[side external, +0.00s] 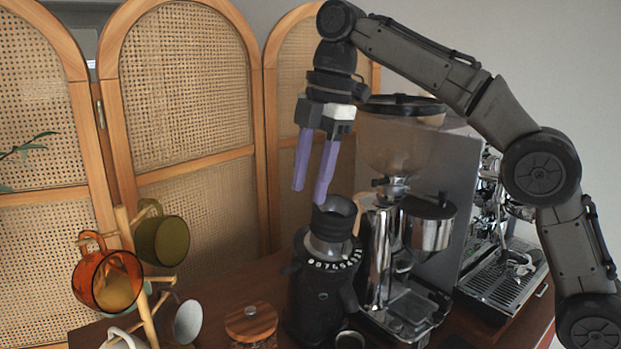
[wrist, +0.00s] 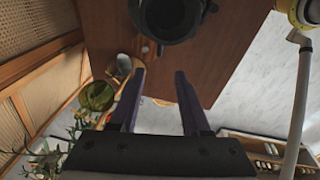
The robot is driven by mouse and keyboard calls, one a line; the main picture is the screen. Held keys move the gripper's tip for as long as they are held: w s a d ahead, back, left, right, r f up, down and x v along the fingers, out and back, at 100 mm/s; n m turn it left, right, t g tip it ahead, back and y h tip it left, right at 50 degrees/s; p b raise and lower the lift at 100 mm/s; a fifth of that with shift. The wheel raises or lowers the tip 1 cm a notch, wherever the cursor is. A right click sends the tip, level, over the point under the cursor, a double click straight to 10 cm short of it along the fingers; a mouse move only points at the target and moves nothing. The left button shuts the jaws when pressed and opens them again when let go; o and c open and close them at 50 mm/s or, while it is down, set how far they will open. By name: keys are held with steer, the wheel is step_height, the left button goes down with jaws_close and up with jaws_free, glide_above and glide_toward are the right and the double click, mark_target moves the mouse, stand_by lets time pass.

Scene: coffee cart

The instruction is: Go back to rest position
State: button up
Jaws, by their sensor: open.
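My gripper (side external: 308,198) is open and empty, with its purple fingers pointing down. It hangs in the air above and a little to the left of the black coffee grinder (side external: 318,285). The fingertips look close to the height of the grinder's top funnel in the side view, and I see no contact. In the wrist view the open fingers of my gripper (wrist: 158,88) have nothing between them, and the dark round grinder top (wrist: 168,18) lies beyond them at the upper edge.
A chrome grinder with a hopper (side external: 385,225) stands right of the black grinder. An espresso machine (side external: 505,260) is further right. A mug tree (side external: 140,270) holds an orange mug (side external: 107,280) and a green mug (side external: 162,240) at left. A wooden-lidded jar (side external: 251,322) stands in front. Rattan screens (side external: 190,90) stand behind.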

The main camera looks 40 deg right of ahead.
steer(key=s+d+r+m+t, duration=0.1)
steer(key=s+d+r+m, duration=0.1)
steer(key=s+d, duration=0.45)
steer(key=s+d+r+m+t, duration=0.15)
steer(key=s+d, duration=0.25)
steer(key=s, duration=0.5)
steer(key=s+d+f+m, duration=0.1)
steer(key=s+f+m, duration=0.3)
steer(key=f, duration=0.3)
steer(key=s+d+f+m+t+h, duration=0.1)
steer(key=s+d+f+m, duration=0.1)
steer(key=s+f+m, duration=0.2)
steer(key=s+d+f+m, duration=0.1)
steer(key=s+f+m, duration=0.2)
steer(key=f+m, duration=0.4)
step_height(320, 180, down, 4)
steer(key=shift+s+d+f+t+h, duration=0.15)
steer(key=shift+s+d+t+h, duration=0.15)
steer(key=shift+s+d+t, duration=0.1)
